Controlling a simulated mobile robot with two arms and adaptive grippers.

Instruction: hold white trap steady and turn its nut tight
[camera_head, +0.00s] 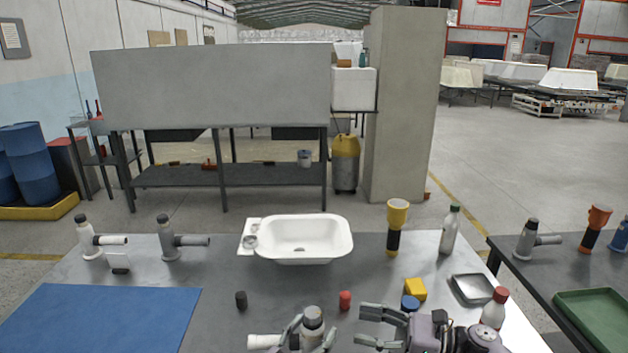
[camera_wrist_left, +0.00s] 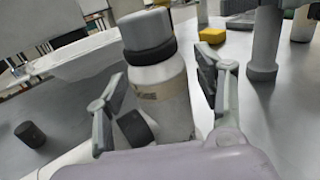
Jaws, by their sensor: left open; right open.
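A white trap (camera_wrist_left: 160,90) with a grey nut (camera_wrist_left: 148,38) on top stands upright in the left wrist view. In the head view its nut (camera_head: 312,318) shows near the front edge of the table, and its white side pipe (camera_head: 264,342) points left. My left gripper (camera_head: 309,334) is open around the trap's body, one finger on each side; in the left wrist view the fingers (camera_wrist_left: 165,98) look apart from it. My right gripper (camera_head: 362,326) is open and empty, to the right of the trap, its fingers pointing left. The trap's lower part is hidden by my left gripper.
A white basin (camera_head: 300,255) stands behind. A black cap (camera_head: 241,300), red cap (camera_head: 345,300), blue cap (camera_head: 410,302) and yellow block (camera_head: 415,290) lie nearby. A metal tray (camera_head: 472,288) and red-capped bottle (camera_head: 493,312) are right. A blue mat (camera_head: 100,320) lies left.

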